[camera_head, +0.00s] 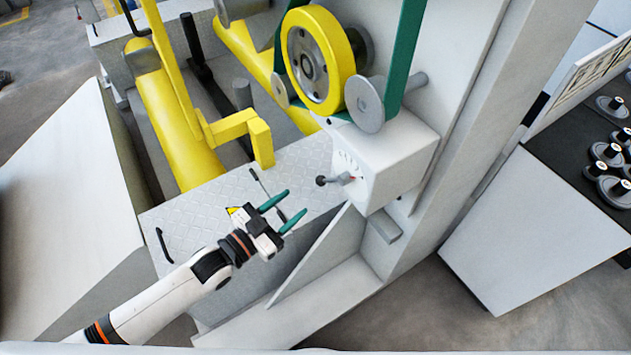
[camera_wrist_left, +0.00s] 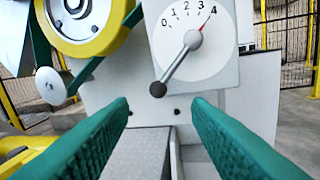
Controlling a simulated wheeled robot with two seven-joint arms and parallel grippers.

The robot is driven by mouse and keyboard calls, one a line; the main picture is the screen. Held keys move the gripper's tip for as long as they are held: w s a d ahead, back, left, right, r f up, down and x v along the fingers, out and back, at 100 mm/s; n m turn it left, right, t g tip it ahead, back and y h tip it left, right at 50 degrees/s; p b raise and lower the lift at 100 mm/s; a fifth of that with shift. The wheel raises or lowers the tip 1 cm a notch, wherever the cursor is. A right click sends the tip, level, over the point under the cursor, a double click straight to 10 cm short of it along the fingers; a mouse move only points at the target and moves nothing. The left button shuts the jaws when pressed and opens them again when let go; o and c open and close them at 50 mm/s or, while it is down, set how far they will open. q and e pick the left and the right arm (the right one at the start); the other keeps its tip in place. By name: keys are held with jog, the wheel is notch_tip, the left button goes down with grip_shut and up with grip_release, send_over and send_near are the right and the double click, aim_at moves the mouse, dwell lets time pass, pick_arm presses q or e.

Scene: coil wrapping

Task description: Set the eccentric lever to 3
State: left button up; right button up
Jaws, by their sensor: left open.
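The eccentric lever (camera_wrist_left: 176,67) is a metal rod with a dark ball knob on a white dial face (camera_wrist_left: 222,55) marked 0 to 4. The knob end points down-left, and a red pointer on the opposite side aims up-right, close to the 4. In the head view, the lever (camera_head: 332,181) sticks out from the white dial box (camera_head: 395,165). My left gripper (camera_head: 292,204) is open and empty, below and left of the lever and apart from it. In the left wrist view, its two green fingers (camera_wrist_left: 160,105) are spread below the knob. My right gripper is not visible.
A yellow wheel (camera_head: 345,60) with green belts stands above the dial box. A yellow bracket (camera_head: 262,143) stands left of it. A metal plate (camera_head: 205,195) lies beneath my left gripper. A dark table (camera_head: 560,190) with several small spools is at the right.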

aim_at(331, 180)
pick_arm(q)
jog(key=x, duration=0.8)
jog(key=shift+w, duration=0.25)
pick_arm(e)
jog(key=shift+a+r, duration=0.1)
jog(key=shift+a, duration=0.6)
pick_arm(q)
jog(key=shift+d+f, duration=0.1)
